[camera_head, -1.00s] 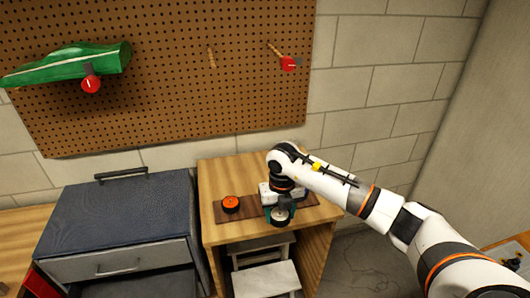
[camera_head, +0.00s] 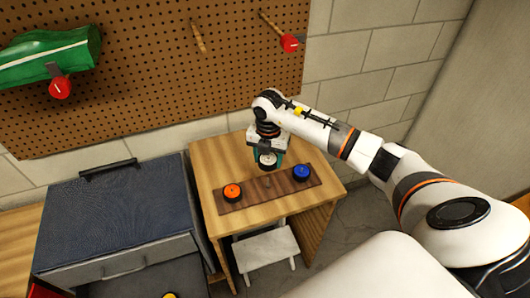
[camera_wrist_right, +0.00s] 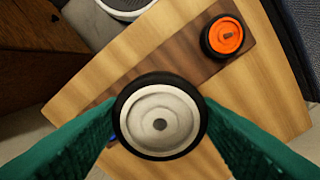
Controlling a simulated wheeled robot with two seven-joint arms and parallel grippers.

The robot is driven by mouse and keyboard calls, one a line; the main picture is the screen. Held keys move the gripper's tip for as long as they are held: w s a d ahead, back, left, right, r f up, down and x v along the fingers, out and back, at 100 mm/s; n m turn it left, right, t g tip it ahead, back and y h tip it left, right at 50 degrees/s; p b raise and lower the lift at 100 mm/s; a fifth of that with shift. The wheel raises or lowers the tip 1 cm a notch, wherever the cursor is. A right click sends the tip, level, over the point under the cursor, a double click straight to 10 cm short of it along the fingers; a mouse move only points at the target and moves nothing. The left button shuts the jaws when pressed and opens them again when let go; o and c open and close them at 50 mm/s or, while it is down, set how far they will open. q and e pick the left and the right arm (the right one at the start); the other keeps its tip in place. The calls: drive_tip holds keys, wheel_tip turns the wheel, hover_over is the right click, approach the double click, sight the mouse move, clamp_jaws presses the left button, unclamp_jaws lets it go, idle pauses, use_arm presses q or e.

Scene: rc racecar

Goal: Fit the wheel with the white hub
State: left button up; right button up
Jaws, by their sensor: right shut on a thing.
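The wheel with the white hub (camera_wrist_right: 158,117) has a black tyre and sits between the green fingers of my right gripper (camera_head: 266,157). The right gripper is shut on it, with a finger on each side of the tyre. In the head view the wheel (camera_head: 267,161) appears held above the dark wooden strip (camera_head: 266,196) on the small table. The green car body (camera_head: 45,56) is at the upper left, in front of the pegboard, with a red round part (camera_head: 60,88) at its lower side. My left gripper is not in view.
An orange-hubbed wheel (camera_head: 232,191) and a blue-hubbed wheel (camera_head: 301,172) lie on the strip. A dark-topped cabinet (camera_head: 115,210) stands left of the table, its drawer pulled out. A white stool (camera_head: 264,247) is below.

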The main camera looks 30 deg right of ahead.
sight(268, 170)
drive_tip(key=shift+s+r, duration=0.15)
drive_tip(key=shift+s, duration=0.15)
drive_tip(key=shift+w+f+b, duration=0.35)
drive_tip(key=shift+f+b, duration=0.1)
drive_tip(key=shift+f, duration=0.25)
drive_tip(key=shift+s+f+b, duration=0.2)
drive_tip(key=shift+f+b, duration=0.7)
drive_tip(key=shift+f, duration=0.15)
drive_tip(key=shift+w+f+b, duration=0.15)
drive_tip(key=shift+f+b, duration=0.75)
drive_tip(key=shift+f, duration=0.35)
drive_tip(key=shift+f+b, duration=1.9)
drive_tip(key=shift+f, duration=0.65)
drive_tip(key=o, duration=1)
drive_tip(key=shift+o, duration=0.2)
